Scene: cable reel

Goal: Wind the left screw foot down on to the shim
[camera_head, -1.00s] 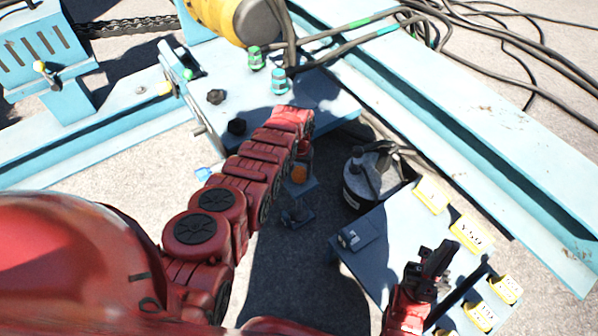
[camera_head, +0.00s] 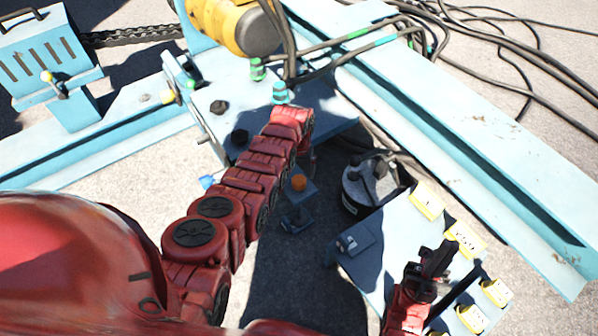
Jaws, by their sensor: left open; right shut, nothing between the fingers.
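The left screw foot (camera_head: 296,217) stands upright in shadow below the blue frame. It has an orange top (camera_head: 299,183), a blue bracket plate around it and a dark pad at the ground. I cannot make out a shim under the pad. My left gripper (camera_head: 307,160) points down at the end of the red arm, just behind and above the orange top. It is open, mostly hidden by its own wrist, and looks apart from the foot. My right gripper (camera_head: 438,258) is shut and empty above the blue table at the lower right.
A dark round container (camera_head: 368,188) stands right of the foot. The blue table (camera_head: 400,225) carries yellow labelled blocks (camera_head: 427,200) and a small grey block (camera_head: 354,240). A long blue beam (camera_head: 470,130) and black cables (camera_head: 480,45) lie behind. Bolts (camera_head: 239,136) stick up from the frame.

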